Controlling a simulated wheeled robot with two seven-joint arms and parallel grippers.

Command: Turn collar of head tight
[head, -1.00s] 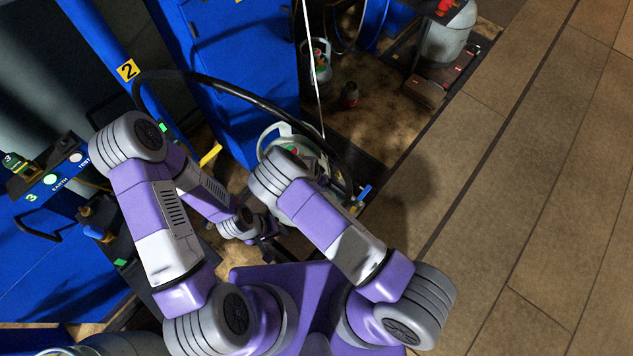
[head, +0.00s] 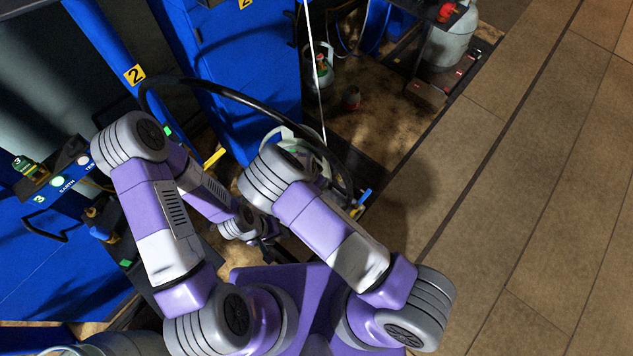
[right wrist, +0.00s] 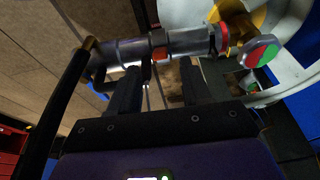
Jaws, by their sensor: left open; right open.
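The filling head (right wrist: 185,43) is a grey metal tube lying across the top of the right wrist view, with an orange-red mark and a red ring. I cannot tell which band is its collar. It meets a brass valve (right wrist: 240,28) with a red and green cap. My right gripper (right wrist: 158,82) is open, its two dark fingers apart just below the tube; whether they touch it is unclear. In the head view my right arm hides this gripper and most of the gas cylinder (head: 285,133). My left gripper (head: 268,247) is open, low beside the cylinder.
A black hose (head: 240,92) arches from the blue post to the head. A blue lever (head: 364,196) shows near its end. A blue cabinet (head: 235,60) and a control panel (head: 60,180) stand left. Tiled floor at right is clear.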

